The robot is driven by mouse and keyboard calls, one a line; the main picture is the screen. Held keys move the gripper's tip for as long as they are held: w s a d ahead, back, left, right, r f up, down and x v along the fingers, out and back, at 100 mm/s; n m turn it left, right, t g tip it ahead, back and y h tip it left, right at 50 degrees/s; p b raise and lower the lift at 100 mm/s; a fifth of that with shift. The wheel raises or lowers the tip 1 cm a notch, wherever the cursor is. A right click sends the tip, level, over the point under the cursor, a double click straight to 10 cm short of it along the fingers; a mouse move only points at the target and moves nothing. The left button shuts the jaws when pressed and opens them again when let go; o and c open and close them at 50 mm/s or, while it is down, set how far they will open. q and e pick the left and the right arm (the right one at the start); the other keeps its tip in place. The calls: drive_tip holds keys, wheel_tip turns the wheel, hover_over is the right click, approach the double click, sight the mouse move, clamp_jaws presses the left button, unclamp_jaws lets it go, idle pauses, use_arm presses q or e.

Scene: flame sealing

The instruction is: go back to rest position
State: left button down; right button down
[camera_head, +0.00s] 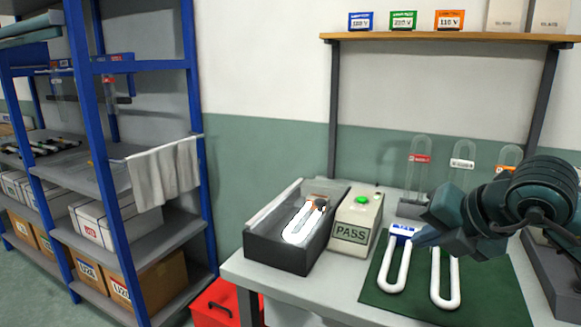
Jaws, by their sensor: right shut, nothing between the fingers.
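My right gripper (424,238) comes in from the right over the workbench (290,284). It is shut and empty, above the back of the green mat (425,306). A white U-shaped tube (392,275) with a blue label lies on the mat. A second white U-shaped tube (446,290) lies beside it, its upper end hidden behind my gripper. A dark open box (276,253) at the bench's left holds a bright U-shaped tube (303,222) with an orange end. My left gripper is not in view.
A grey PASS box (353,234) with a green button stands between the dark box and the mat. Clear glass tubes (418,157) with coloured labels stand at the back. A wooden shelf (440,37) spans above.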

drive_tip(key=s+a+g+y+p, duration=0.2)
drive_tip(key=s+a+y, duration=0.2)
drive_tip(key=a+y, duration=0.45)
drive_tip(key=s+a+g+y+p, duration=0.35)
drive_tip(key=a+y, duration=0.35)
drive_tip(key=a, duration=0.3)
drive_tip(key=w+d+f+m+t+h+p, duration=0.1)
drive_tip(key=d+f+m+t+h, duration=0.35)
drive_tip(key=m+t, duration=0.4)
drive_tip(key=w+d+f+m+t+h+p, duration=0.1)
drive_tip(key=d+f+m+t+h+p, duration=0.15)
drive_tip(key=f+m+t+h, duration=0.65)
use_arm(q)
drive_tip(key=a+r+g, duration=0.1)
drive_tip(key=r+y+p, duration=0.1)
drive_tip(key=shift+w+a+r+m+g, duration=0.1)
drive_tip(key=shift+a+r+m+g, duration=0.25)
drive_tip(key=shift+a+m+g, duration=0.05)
use_arm(e)
drive_tip(key=s+d+f+m+g+h, duration=0.1)
drive_tip(key=s+d+f+m+g, duration=0.3)
drive_tip(key=s+f+m+g, duration=0.5)
drive_tip(key=s+f, duration=0.3)
drive_tip(key=f, duration=0.2)
drive_tip(key=shift+s+m+g+h, duration=0.35)
drive_tip(key=shift+s+g+h, duration=0.05)
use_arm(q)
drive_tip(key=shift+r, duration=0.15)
use_arm(e)
drive_tip(key=shift+a, duration=0.1)
